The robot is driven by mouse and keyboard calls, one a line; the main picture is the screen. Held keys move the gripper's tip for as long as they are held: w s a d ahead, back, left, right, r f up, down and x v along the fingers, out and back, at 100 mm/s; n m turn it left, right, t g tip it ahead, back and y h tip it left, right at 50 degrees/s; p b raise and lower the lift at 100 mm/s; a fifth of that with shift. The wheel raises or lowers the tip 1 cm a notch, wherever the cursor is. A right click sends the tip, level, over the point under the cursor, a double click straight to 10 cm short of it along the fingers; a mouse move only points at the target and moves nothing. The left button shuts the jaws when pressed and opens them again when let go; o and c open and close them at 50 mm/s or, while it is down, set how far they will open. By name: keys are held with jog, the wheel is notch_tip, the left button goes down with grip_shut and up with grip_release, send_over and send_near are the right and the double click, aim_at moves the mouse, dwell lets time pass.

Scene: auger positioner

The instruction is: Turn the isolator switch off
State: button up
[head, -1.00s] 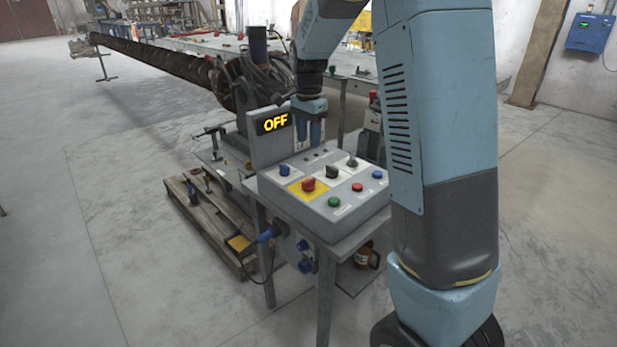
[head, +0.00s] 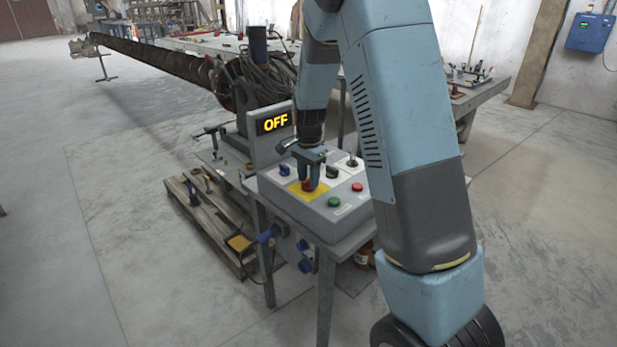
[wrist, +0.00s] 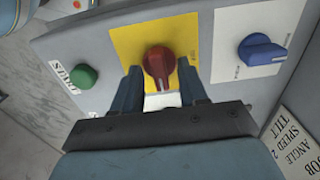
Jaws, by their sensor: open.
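The isolator switch is a red rotary knob (wrist: 159,66) on a yellow plate (wrist: 192,32) on the grey control box (head: 325,215). The yellow plate also shows in the head view (head: 323,194). My gripper (wrist: 160,80) is open above the box, pointing down, with one finger on each side of the red knob's near end. I cannot tell whether the fingers touch the knob. In the head view my gripper (head: 309,186) partly hides the knob. The display (head: 274,122) behind the box reads OFF.
A blue knob (wrist: 260,49) on a white plate and a green button (wrist: 83,77) flank the yellow plate. A black knob (head: 332,172), a red button (head: 357,187) and a small lever (head: 352,160) are also on the panel. The upright display stands close behind.

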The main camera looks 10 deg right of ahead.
jog(key=shift+c, duration=0.4)
grip_shut()
dwell(0.4)
jog(key=n, duration=0.4)
jog(key=shift+n, duration=0.3)
jog(key=n, duration=0.4)
jog(key=shift+n, duration=0.3)
jog(key=n, duration=0.4)
jog(key=shift+n, duration=2.3)
